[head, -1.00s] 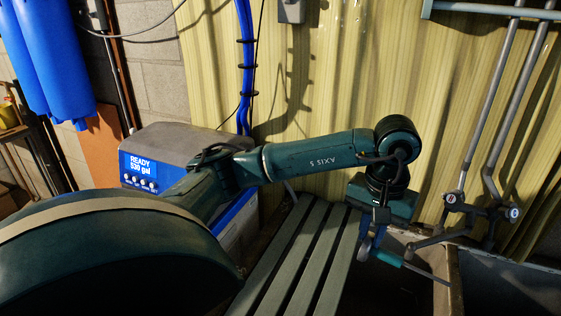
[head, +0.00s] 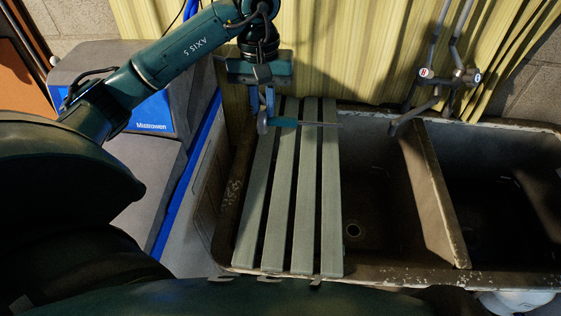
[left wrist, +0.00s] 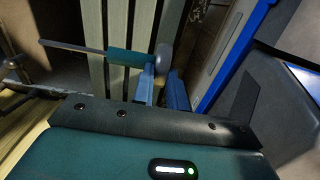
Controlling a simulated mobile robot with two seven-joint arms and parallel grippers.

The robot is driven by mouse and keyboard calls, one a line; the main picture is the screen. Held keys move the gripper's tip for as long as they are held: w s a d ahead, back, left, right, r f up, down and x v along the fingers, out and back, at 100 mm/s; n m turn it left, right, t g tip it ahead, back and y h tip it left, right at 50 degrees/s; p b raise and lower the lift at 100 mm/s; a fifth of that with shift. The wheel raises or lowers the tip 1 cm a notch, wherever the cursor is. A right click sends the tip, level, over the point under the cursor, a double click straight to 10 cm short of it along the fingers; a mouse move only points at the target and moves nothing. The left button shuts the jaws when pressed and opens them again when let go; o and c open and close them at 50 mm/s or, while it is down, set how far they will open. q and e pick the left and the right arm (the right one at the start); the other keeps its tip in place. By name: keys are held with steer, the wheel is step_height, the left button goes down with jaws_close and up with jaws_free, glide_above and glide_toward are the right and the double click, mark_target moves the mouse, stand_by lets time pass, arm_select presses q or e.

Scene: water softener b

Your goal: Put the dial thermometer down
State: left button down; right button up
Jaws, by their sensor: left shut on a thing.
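My left gripper (head: 263,108) points down over the back end of the slatted board (head: 279,200) and is shut on the dial thermometer. The thermometer has a teal sleeve (head: 284,121) and a thin metal stem that reaches right, roughly level, to near the board's right edge. In the left wrist view its round grey dial (left wrist: 164,60) sits by the blue fingers (left wrist: 160,86), with the teal sleeve and stem running left. The slats lie beneath it; I cannot tell the exact gap. My right gripper is not in view.
The board covers the left part of a double sink (head: 440,190); its slats look bare. The open basins and a divider lie to the right. A tap with pipes (head: 448,78) stands behind. A grey and blue softener unit (head: 150,110) is at left.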

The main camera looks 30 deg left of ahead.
arm_select(q)
steer(key=shift+a+f, duration=0.2)
steer(key=shift+f, duration=0.05)
step_height(320, 180, down, 10)
steer(key=shift+r, duration=0.25)
steer(key=shift+f, duration=0.2)
steer(key=c, duration=1.4)
jaws_free()
step_height(320, 180, up, 12)
steer(key=shift+s+r, duration=0.1)
steer(key=shift+r, duration=0.15)
steer(key=shift+s+f, duration=0.1)
